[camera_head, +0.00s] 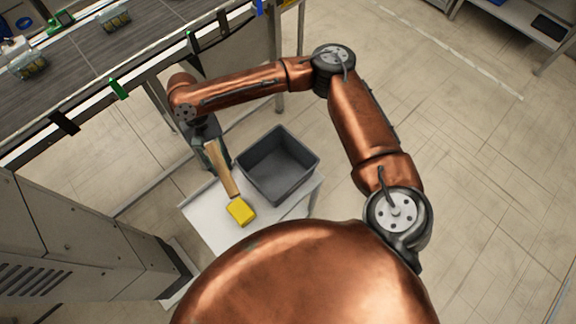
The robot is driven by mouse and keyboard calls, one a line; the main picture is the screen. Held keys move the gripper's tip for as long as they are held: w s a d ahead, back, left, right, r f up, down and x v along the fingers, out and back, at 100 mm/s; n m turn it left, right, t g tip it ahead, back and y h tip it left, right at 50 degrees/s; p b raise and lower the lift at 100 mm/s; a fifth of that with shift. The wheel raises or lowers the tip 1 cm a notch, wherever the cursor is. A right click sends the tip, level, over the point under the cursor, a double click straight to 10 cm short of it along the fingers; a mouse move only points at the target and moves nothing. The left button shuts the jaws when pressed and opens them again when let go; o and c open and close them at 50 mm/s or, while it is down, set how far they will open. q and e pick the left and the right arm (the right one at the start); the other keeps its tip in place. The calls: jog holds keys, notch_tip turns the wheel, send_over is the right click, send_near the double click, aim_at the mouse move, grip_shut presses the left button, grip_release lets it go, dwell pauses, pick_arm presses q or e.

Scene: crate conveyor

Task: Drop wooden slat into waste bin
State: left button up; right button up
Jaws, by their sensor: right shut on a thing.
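A tan wooden slat (225,172) hangs at the end of my right arm, to the left of a dark grey bin (303,184). My right gripper (212,152) is shut on the slat near its upper end, and my arm partly hides the jaws. The slat's lower end points down toward the white table, beside the bin's left corner. The grey bin is open and looks empty. My left gripper is not in view.
A yellow block (240,211) is on the small white table (203,219), near the slat's lower end. The conveyor (90,68) runs across the upper left with several items. A grey cabinet (75,240) stands at left. The tiled floor at right is clear.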

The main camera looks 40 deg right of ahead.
jog(key=s+d+r+m+y+p, duration=0.25)
jog(key=d+m+p, duration=0.25)
jog(key=d+p, duration=1.15)
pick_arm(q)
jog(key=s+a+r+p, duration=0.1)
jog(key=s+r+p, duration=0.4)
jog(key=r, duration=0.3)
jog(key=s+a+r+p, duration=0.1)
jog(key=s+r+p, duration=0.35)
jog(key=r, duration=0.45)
pick_arm(e)
jog(key=s+d+f+m+t, duration=0.1)
jog(key=s+d+f, duration=0.1)
jog(key=s, duration=0.3)
pick_arm(q)
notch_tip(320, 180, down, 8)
jog(key=b, duration=0.7)
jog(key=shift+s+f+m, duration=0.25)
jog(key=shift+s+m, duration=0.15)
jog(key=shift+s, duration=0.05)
pick_arm(e)
jog(key=f, duration=0.5)
jog(key=shift+w+f, duration=0.15)
jog(key=shift+w, duration=0.1)
jog(key=shift+h, duration=0.25)
jog(key=o, duration=1.2)
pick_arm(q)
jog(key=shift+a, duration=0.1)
pick_arm(e)
jog(key=shift+o, duration=0.2)
